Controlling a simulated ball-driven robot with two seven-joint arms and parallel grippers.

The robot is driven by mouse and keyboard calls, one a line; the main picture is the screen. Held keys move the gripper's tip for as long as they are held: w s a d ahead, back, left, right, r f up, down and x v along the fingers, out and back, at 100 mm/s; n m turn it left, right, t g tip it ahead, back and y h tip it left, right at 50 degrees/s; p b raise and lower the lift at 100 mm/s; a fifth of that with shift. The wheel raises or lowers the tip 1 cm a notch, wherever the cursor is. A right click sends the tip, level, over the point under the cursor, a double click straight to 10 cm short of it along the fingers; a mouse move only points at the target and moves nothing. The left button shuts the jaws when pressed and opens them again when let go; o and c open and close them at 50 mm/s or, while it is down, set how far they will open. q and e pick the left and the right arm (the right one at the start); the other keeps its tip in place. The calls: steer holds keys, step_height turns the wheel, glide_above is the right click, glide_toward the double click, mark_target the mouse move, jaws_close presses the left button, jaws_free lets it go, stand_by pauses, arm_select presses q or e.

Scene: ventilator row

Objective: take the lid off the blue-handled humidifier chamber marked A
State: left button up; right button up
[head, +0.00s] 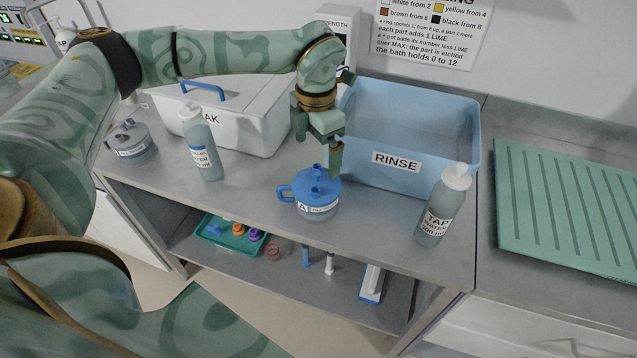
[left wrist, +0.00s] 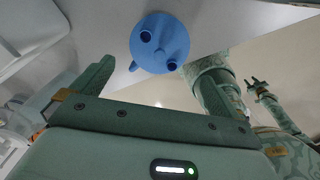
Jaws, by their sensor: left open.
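The humidifier chamber (head: 318,209) marked A stands upright on the steel counter. It has a clear body, a blue lid (head: 316,186) with two short ports, and a blue handle (head: 285,193) on its left side. The lid is on the chamber. My left gripper (head: 335,165) is open and empty, just behind and above the lid's right side, apart from it as far as I can tell. In the left wrist view the blue lid (left wrist: 158,42) shows beyond the open fingers. My right gripper (left wrist: 258,86) is small in that view, and its opening is unclear.
A blue RINSE tub (head: 410,178) stands behind right, a white lidded SOAK box (head: 240,120) behind left. A bottle (head: 201,150) and a TAP WATER bottle (head: 441,210) flank the chamber. Another chamber (head: 130,142) sits far left. The counter in front is clear.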

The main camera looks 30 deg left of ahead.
mark_target(316, 173)
arm_select(q)
step_height(316, 173, down, 8)
steer(key=shift+r+b, duration=0.1)
steer(key=shift+b, duration=0.55)
steer(key=c, duration=1.4)
steer(key=shift+o, duration=0.2)
steer(key=shift+s, duration=0.1)
